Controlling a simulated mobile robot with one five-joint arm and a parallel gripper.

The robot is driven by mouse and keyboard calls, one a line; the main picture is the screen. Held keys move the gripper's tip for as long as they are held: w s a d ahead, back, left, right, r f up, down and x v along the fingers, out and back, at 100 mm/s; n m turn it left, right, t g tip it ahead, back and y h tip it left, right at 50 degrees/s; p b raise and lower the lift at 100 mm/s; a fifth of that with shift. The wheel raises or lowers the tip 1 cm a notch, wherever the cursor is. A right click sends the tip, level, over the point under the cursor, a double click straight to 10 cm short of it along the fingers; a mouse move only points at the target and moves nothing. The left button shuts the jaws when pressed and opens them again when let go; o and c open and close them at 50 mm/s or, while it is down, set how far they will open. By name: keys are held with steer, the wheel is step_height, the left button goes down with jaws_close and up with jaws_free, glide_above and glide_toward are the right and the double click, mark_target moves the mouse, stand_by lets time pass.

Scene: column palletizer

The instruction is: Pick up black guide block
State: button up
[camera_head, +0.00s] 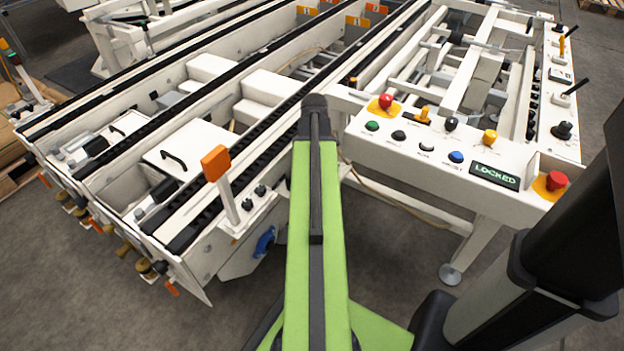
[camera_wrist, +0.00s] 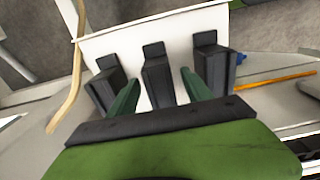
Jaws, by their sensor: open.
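In the wrist view, three black guide blocks stand in a row on a white plate (camera_wrist: 125,42). They are a left block (camera_wrist: 107,88), a middle block (camera_wrist: 157,82) and a right block (camera_wrist: 213,70). My gripper (camera_wrist: 160,78) is open, with its two dark green fingers pointing toward the row. One finger lies in the gap on each side of the middle block. I cannot tell whether either finger touches a block. The lower ends of the blocks are partly hidden by my gripper's black crossbar. In the head view, I cannot make out the blocks or the fingers.
In the head view, a white conveyor frame (camera_head: 190,240) fills the left. A control panel (camera_head: 440,160) with buttons and a "LOCKED" display (camera_head: 495,175) stands right of my arm. In the wrist view, a tan cable (camera_wrist: 74,70) and an orange rod (camera_wrist: 275,81) flank the blocks.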

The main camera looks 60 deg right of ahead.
steer(key=shift+f, duration=0.25)
jaws_close()
stand_by(0.3)
step_height(320, 180, up, 35)
steer(key=p, duration=3.5)
